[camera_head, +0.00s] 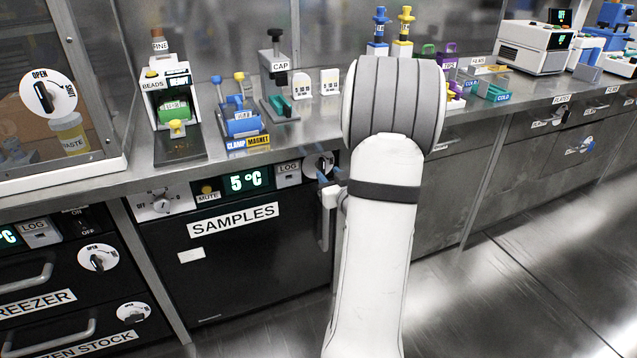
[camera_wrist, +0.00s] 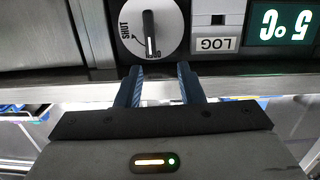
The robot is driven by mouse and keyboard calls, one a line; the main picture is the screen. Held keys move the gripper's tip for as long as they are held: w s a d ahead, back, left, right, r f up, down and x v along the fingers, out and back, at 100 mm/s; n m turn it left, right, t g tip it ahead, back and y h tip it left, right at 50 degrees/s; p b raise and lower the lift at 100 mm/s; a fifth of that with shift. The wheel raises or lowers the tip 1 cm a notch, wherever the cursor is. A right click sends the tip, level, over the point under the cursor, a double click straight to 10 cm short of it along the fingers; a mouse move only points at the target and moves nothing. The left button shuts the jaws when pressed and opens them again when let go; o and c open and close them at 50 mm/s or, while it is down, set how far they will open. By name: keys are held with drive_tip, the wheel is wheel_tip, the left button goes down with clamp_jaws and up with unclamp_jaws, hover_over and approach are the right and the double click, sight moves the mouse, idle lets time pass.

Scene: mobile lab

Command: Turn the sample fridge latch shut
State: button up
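The sample fridge (camera_head: 262,262) is a black-fronted unit labelled SAMPLES under the counter. Its latch is a white round dial (camera_head: 318,163) with a black handle, right of the LOG panel, partly hidden by my gripper and arm. In the wrist view, which is upside down, the dial (camera_wrist: 172,22) shows its black handle (camera_wrist: 148,32) upright. The handle's white-lined end points at a partly covered label, away from the word SHUT at the left. My gripper (camera_head: 326,178) is open and empty. Its blue fingertips (camera_wrist: 158,72) are apart, just short of the dial, with no contact visible.
The fridge's display (camera_head: 246,182) reads 5 °C. A vertical door handle (camera_head: 324,228) is beside my arm. The steel counter (camera_head: 330,130) overhangs the panel and carries several devices. A freezer unit (camera_head: 60,262) is at the left; the floor at right is clear.

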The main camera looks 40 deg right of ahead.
sight(324, 165)
drive_tip(key=shift+t, duration=0.5)
drive_tip(key=w+d, duration=0.1)
drive_tip(key=w, duration=0.1)
drive_tip(key=w+d+f+b, duration=0.1)
drive_tip(key=w, duration=0.1)
drive_tip(key=w+d+b, duration=0.1)
drive_tip(key=w, duration=0.1)
drive_tip(key=shift+w+f, duration=0.3)
drive_tip(key=shift+f, duration=0.05)
clamp_jaws()
drive_tip(key=shift+s+d, duration=0.1)
drive_tip(key=shift+d, duration=0.2)
drive_tip(key=shift+a+m, duration=0.15)
drive_tip(key=shift+m, duration=0.15)
